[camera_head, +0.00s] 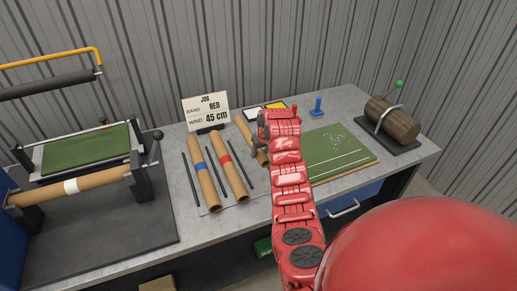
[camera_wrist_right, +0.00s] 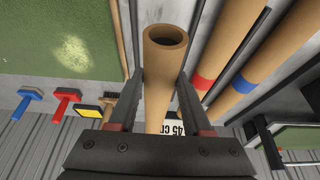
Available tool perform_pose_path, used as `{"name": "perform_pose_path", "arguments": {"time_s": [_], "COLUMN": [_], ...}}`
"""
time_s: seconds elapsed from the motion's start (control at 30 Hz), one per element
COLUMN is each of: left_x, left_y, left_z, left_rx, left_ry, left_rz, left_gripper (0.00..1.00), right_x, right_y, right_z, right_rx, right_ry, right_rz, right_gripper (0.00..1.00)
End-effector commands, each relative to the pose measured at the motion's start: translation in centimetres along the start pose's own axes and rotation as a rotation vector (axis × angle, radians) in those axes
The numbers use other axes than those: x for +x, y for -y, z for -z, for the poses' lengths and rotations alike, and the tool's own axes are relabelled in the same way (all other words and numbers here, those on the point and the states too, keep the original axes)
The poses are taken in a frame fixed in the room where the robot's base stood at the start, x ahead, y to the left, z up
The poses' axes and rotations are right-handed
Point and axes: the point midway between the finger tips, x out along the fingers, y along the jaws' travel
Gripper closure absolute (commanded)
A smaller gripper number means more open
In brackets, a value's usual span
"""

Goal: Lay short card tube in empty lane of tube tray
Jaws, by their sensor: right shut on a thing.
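My right gripper (camera_head: 262,138) is shut on a plain brown card tube (camera_head: 246,131), partly hidden behind the gripper and red arm. In the wrist view, the tube (camera_wrist_right: 157,75) sits between both fingers (camera_wrist_right: 158,95), its open end facing the camera. The tube tray (camera_head: 208,208) has dark divider rods. It holds a blue-banded tube (camera_head: 203,178) and a red-banded tube (camera_head: 229,168). The held tube is at the tray's right side, beyond the rod right of the red-banded tube. I cannot tell whether it touches the tray. My left gripper is not in view.
A sign (camera_head: 206,111) stands behind the tray. A blue tool (camera_head: 318,107) stands behind the mat.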

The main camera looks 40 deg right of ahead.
Motion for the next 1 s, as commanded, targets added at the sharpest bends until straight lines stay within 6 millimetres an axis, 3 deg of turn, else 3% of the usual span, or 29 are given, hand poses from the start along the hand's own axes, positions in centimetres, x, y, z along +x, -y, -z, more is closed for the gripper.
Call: {"name": "perform_pose_path", "arguments": {"time_s": [0.43,0.7,1.0], "left_x": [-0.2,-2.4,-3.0], "left_y": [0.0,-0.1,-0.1], "left_z": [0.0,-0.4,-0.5], "left_rx": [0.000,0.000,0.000], "left_ry": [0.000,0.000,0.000], "left_rz": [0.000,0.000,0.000], "left_gripper": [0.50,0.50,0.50], "right_x": [4.5,7.5,8.6], "right_y": [0.1,0.0,0.0], "right_z": [-2.0,-3.2,-3.5], "right_rx": [0.000,-0.001,-0.001], "right_ry": [0.004,0.001,-0.002], "right_rz": [0.000,0.000,-0.001], "right_gripper": [1.00,1.00,1.00]}}
